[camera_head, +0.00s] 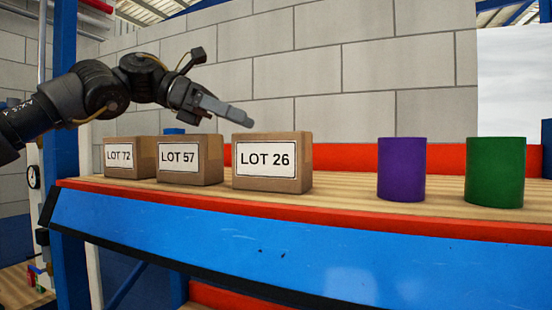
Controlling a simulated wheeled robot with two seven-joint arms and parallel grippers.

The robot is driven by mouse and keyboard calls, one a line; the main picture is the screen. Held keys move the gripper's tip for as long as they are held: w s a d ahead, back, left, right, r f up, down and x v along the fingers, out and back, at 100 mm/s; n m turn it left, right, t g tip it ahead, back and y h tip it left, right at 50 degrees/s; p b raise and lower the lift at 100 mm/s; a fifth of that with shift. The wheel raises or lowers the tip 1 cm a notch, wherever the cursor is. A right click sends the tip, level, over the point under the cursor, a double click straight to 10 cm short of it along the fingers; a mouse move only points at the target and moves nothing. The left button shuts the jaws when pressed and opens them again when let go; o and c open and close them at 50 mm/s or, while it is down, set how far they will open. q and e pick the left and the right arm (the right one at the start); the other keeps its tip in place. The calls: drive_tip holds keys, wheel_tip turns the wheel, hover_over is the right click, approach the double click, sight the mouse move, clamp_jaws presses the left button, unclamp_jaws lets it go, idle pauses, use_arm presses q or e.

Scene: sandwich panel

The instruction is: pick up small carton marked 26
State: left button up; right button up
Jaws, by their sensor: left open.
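The small carton marked LOT 26 (272,178) is a brown box with a white label, upright on the wooden shelf. It is the rightmost and largest-looking of three cartons. My left gripper (238,117) comes in from the left, above and slightly left of this carton. It is open and empty, with its fingers pointing right and a little down, apart from the carton. The carton marked LOT 57 (190,175) stands just left of it, and the carton marked LOT 72 (120,170) stands further left. My right gripper does not show.
A purple cylinder (401,170) and a green cylinder (495,172) stand on the shelf (345,187) to the right. Bare shelf lies between the LOT 26 carton and the purple cylinder. A blue beam with a red edge (300,245) runs along the front. A grey block wall stands behind.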

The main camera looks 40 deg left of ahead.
sight(273, 161)
use_arm(q)
drive_tip(key=shift+w+d+f, duration=0.15)
drive_tip(key=shift+w+d, duration=0.05)
drive_tip(key=shift+w, duration=0.25)
drive_tip(key=shift+s, duration=0.7)
drive_tip(key=shift+w+d+f+p, duration=0.1)
drive_tip(key=shift+d+p, duration=0.25)
drive_tip(key=shift+p, duration=0.15)
drive_tip(key=shift+w+d+f+p, duration=0.1)
drive_tip(key=shift+d+p, duration=0.25)
drive_tip(key=shift+p, duration=0.1)
drive_tip(key=w, duration=0.1)
drive_tip(key=w+d+f+p, duration=0.1)
drive_tip(key=shift+w+d+f, duration=0.2)
drive_tip(key=shift+w, duration=0.15)
drive_tip(key=shift+w+d+f, duration=0.2)
drive_tip(key=shift+w, duration=0.1)
drive_tip(key=shift+s, duration=0.5)
drive_tip(key=shift+w, duration=0.25)
drive_tip(key=c, duration=0.7)
drive_tip(key=shift+s+d, duration=0.1)
drive_tip(key=c, duration=1)
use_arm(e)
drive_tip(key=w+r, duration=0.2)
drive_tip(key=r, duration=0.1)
